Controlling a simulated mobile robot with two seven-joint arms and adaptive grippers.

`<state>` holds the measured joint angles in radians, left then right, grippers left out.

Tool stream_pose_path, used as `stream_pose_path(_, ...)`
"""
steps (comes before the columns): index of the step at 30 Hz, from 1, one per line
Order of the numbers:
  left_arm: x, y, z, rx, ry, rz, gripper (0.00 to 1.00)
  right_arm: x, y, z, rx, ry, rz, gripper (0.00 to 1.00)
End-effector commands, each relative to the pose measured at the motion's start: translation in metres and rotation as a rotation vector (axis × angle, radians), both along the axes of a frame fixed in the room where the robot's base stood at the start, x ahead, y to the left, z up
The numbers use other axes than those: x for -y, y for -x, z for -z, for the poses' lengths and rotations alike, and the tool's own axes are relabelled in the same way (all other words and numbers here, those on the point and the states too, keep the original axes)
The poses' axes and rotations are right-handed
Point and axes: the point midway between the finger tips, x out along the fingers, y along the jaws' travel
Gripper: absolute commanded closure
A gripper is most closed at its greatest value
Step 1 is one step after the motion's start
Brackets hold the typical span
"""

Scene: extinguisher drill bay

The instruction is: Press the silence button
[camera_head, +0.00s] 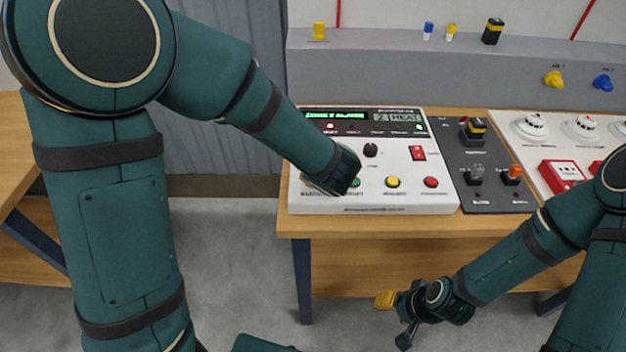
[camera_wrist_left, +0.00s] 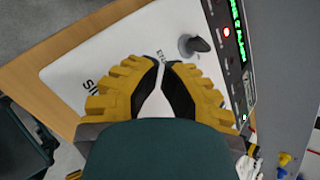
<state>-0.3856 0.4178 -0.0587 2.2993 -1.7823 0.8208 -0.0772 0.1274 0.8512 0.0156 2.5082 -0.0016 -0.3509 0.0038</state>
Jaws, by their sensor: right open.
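The white alarm panel (camera_head: 376,208) lies on the wooden table. My left arm reaches over its lower left corner and hides the left end of the button row. No silence button shows in the head view. In the left wrist view, large black letters starting "SI" (camera_wrist_left: 91,86) show on the panel beside my left gripper (camera_wrist_left: 160,63). Its yellow fingers have their tips almost together, with nothing seen between them. The button itself is hidden there, and I cannot tell whether the tips touch the panel. My right gripper (camera_head: 393,321) is open, low in front of the table.
A green button (camera_head: 355,182), a yellow button (camera_head: 392,182) and a red button (camera_head: 431,182) sit right of my left wrist. A black knob (camera_head: 370,150) and red switch (camera_head: 417,153) lie behind. A dark control panel (camera_head: 490,196) stands to the right.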

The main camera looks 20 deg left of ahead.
Motion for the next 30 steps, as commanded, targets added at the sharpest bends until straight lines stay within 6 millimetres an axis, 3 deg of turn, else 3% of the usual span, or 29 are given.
stream_pose_path(30,0.0,0.0,0.0071,0.0,0.001,-0.001,1.0,0.0,0.0,0.0093,0.0,0.0,0.0,0.49)
